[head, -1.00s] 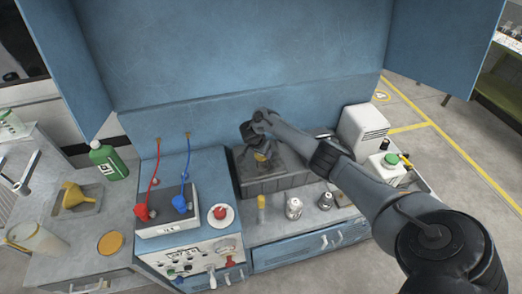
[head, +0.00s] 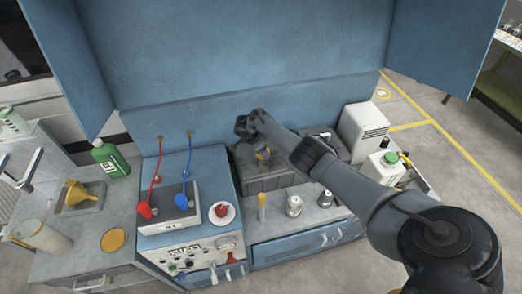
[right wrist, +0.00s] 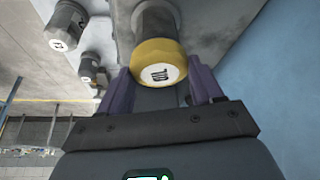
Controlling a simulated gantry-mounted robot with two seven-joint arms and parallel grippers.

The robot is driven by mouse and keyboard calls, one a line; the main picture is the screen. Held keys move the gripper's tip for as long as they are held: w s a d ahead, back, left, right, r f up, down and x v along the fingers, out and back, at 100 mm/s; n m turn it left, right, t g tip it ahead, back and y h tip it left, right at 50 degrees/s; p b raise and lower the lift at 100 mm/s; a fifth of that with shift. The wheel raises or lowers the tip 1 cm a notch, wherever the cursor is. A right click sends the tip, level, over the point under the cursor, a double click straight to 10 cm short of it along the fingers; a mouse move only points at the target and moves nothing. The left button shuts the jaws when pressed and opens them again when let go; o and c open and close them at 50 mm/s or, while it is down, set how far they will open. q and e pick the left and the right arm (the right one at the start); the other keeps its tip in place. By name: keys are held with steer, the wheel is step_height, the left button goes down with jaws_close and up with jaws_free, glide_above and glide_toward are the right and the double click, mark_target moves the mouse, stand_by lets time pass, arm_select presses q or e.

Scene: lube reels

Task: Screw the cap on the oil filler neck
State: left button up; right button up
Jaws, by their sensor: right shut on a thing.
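A yellow cap (right wrist: 160,60) with a round white label shows in the right wrist view. My right gripper (right wrist: 165,92) is shut on it, with one purple finger on each side. Directly behind the cap is a dark grey cylinder (right wrist: 156,22) that looks like the filler neck. The cap lines up with it, but I cannot tell whether the threads are engaged. The fingertips are hard to make out there. My left gripper is not in view.
The blue back panel (head: 240,70) rises close behind my right wrist.

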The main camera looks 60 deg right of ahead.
steer(key=shift+m, duration=0.6)
steer(key=o, duration=1.1)
steer(key=shift+o, duration=0.5)
steer(key=shift+r, duration=0.1)
step_height(320, 180, up, 2)
steer(key=shift+r+p, duration=0.1)
steer(key=shift+p, duration=1.15)
step_height(320, 180, up, 4)
steer(key=p, duration=0.4)
steer(key=shift+f, duration=0.2)
